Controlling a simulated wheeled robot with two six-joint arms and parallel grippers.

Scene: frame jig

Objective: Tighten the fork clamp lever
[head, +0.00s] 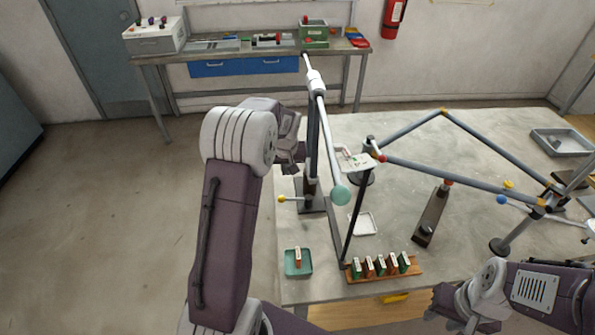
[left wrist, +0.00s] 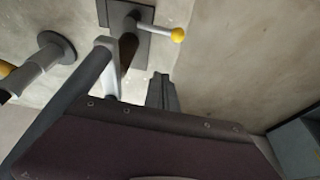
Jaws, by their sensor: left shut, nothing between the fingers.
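A lever with a yellow ball knob (head: 283,198) sticks out to the left at the foot of the upright post (head: 313,150). It also shows in the left wrist view, where the yellow knob (left wrist: 177,35) is at the top. A long rod with a teal ball end (head: 341,192) hangs down from the post's top. The frame's grey tubes (head: 470,176) run to the right, with a blue ball knob (head: 501,200) near their right end. I cannot tell which lever is the fork clamp's. My left gripper (head: 290,155) is shut and empty, left of the post. My right gripper (head: 450,310) is low at the front right; its fingers are unclear.
The table (head: 420,135) holds a green tray (head: 298,272), a wooden rack (head: 415,272) of small coloured blocks, a white tray (head: 370,228) and a grey tray (head: 562,142). A workbench (head: 270,50) stands behind. The table's back part is mostly clear.

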